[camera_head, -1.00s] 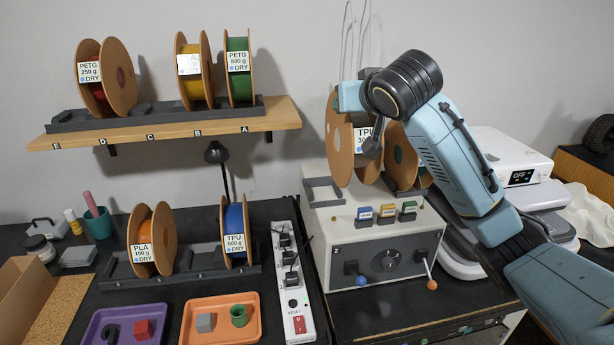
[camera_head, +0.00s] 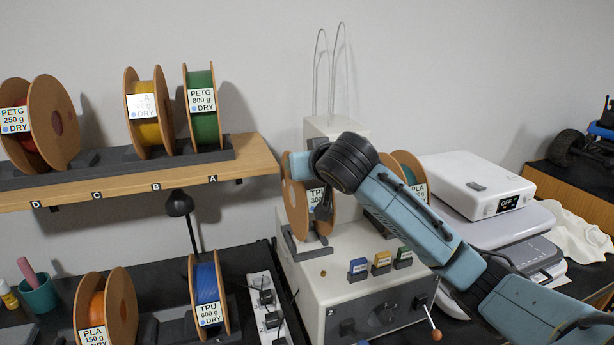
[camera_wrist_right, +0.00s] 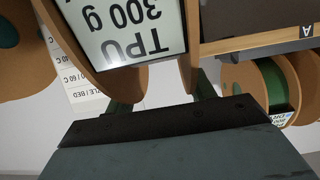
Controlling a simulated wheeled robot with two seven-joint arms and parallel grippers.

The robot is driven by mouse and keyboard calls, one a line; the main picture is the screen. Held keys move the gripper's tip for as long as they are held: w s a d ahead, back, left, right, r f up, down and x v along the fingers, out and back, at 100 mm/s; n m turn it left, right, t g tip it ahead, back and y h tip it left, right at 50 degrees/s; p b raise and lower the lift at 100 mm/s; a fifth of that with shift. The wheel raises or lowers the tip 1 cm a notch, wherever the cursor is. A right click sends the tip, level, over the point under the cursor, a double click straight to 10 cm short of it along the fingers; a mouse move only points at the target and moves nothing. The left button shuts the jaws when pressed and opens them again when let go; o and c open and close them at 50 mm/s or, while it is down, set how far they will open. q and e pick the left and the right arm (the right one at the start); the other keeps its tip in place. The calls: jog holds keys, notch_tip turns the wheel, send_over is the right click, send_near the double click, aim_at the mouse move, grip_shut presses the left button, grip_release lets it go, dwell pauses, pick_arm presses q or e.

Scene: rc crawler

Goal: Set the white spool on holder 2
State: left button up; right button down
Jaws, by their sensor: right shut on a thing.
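The spool (camera_head: 297,205) with tan flanges and a "TPU 300 g" label is in my right gripper (camera_head: 324,207). Its filament colour is hard to make out. In the right wrist view, the gripper (camera_wrist_right: 163,92) is shut on the spool, with the label (camera_wrist_right: 125,28) close in front. The spool stands upright over the dark holder bracket (camera_head: 291,246) at the left of the white machine's top, above the "2" mark (camera_head: 331,312). Its lower rim is at the bracket; I cannot tell whether it rests there. My left gripper is not in view.
Another spool (camera_head: 409,163) with a PLA label stands on the machine (camera_head: 325,272) to the right, partly behind my arm. Small coloured blocks (camera_head: 382,262) sit near its front edge. A shelf (camera_head: 258,158) with spools is at left. Two thin wire loops (camera_head: 339,70) rise behind.

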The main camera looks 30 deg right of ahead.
notch_tip(320, 180, down, 3)
jog(key=shift+r, duration=0.2)
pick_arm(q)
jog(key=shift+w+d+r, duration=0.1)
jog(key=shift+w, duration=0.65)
pick_arm(e)
jog(key=shift+f, duration=0.3)
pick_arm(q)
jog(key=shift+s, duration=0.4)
pick_arm(e)
jog(key=c, duration=0.5)
grip_release()
jog(key=shift+s+r, duration=0.1)
jog(key=shift+r, duration=0.25)
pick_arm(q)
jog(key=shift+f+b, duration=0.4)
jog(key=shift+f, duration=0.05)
pick_arm(e)
jog(key=v, duration=1.1)
jog(key=shift+s+a, duration=0.1)
jog(key=shift+s, duration=0.3)
